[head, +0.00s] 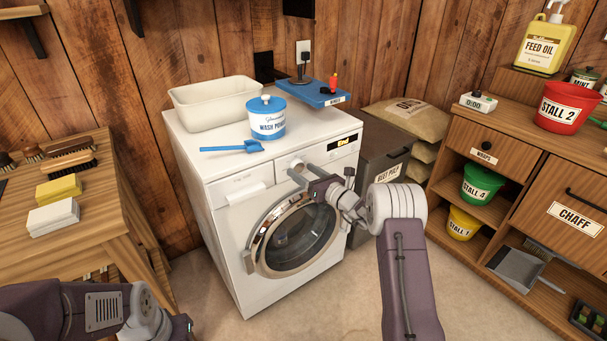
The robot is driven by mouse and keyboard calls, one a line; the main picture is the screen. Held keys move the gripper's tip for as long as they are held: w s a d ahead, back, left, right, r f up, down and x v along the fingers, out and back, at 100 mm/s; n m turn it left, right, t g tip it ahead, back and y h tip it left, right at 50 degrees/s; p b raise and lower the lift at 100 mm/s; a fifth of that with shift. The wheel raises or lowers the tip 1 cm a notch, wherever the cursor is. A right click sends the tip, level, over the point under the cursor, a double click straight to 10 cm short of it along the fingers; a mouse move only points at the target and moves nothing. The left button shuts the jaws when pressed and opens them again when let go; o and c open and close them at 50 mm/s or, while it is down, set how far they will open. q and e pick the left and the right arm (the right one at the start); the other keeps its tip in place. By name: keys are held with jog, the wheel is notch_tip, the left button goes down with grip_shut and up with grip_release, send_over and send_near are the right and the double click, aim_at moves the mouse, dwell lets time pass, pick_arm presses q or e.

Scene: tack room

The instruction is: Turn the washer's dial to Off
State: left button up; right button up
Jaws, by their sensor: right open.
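The white washer (222,231) stands against the wood wall, its round glass door shut. Its display (343,142) reads "End". The dial (293,162) is a pale round knob on the front panel, partly covered by my gripper, and its pointer setting is too small to read. My right gripper (298,174) is open, with its fingers at the dial; I cannot tell whether they touch it. My left arm shows at the bottom left, with its gripper out of the frame.
A wooden bench (92,213) with brushes and sponges stands left. A beet pulp bin (381,150) and shelves (500,165) stand right.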

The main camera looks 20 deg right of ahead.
jog(key=shift+w+a, duration=0.1)
jog(key=c, duration=1.4)
jog(key=shift+f+n+b, duration=0.1)
jog(key=shift+n+b, duration=0.5)
jog(key=shift+b, duration=0.2)
jog(key=n+b, duration=0.6)
jog(key=b, duration=0.4)
jog(key=n+h+b, duration=0.1)
jog(key=n+b, duration=0.6)
jog(key=b, duration=0.3)
jog(key=shift+g+h, duration=0.3)
jog(key=shift+a+r+n+b, duration=0.1)
jog(key=shift+r+n+b, duration=0.05)
jog(key=shift+n+b, duration=0.6)
jog(key=shift+r+n+b, duration=0.15)
jog(key=shift+n+b, duration=0.5)
jog(key=shift+b, duration=0.1)
